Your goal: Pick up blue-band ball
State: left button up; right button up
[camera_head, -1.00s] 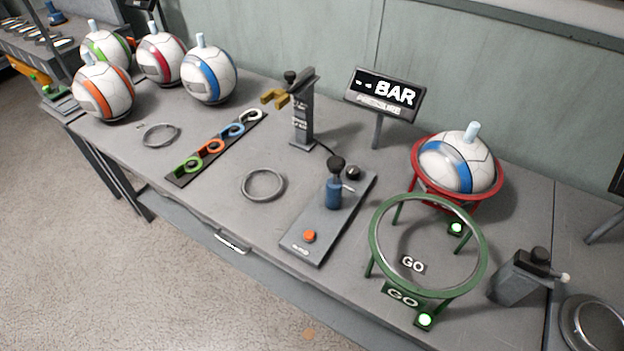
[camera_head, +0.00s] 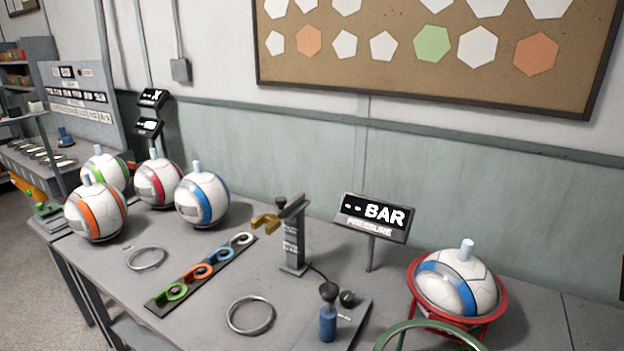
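Two white balls with blue bands are in view. One blue-band ball (camera_head: 203,200) stands on the table at the left, at the right end of a group of balls, with a light blue plug on top. The other blue-band ball (camera_head: 457,284) sits in a red ring stand (camera_head: 412,274) at the right, also with a light blue plug on top. Neither of my grippers is in view.
An orange-band ball (camera_head: 96,212), a red-band ball (camera_head: 158,184) and a green-band ball (camera_head: 105,172) stand beside the left blue-band ball. Metal rings (camera_head: 250,315), a rack of coloured clips (camera_head: 200,271), a post (camera_head: 293,238) and the BAR display (camera_head: 375,218) occupy the table. A green ring (camera_head: 432,327) is cut off below.

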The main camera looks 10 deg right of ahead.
aim_at(458, 282)
jog(key=k+z, duration=0.15)
jog(key=z, duration=1.35)
